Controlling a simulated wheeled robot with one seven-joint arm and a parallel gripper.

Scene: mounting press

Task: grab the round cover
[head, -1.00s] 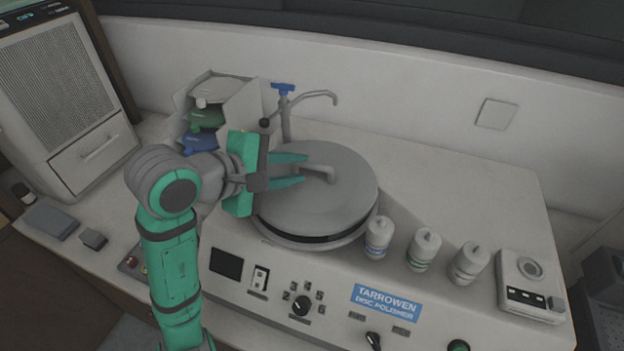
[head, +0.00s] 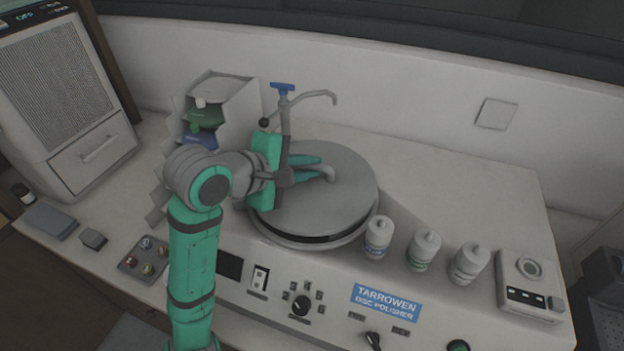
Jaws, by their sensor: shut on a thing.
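The round cover (head: 335,205) is a flat grey disc lying on top of the disc polisher (head: 430,285). A short grey handle (head: 328,173) stands at its middle. My gripper (head: 318,168) reaches in from the left, low over the cover, with its green fingers around the handle. It is shut on the handle. The cover's left part is hidden behind my gripper, and the fingers hide part of the handle.
A tap with a blue top (head: 284,90) stands close behind my gripper. Three white bottles (head: 423,250) stand right of the cover, with a small grey device (head: 530,283) beyond. A rack (head: 220,105) holds coloured items at the back left. The polisher's right rear top is clear.

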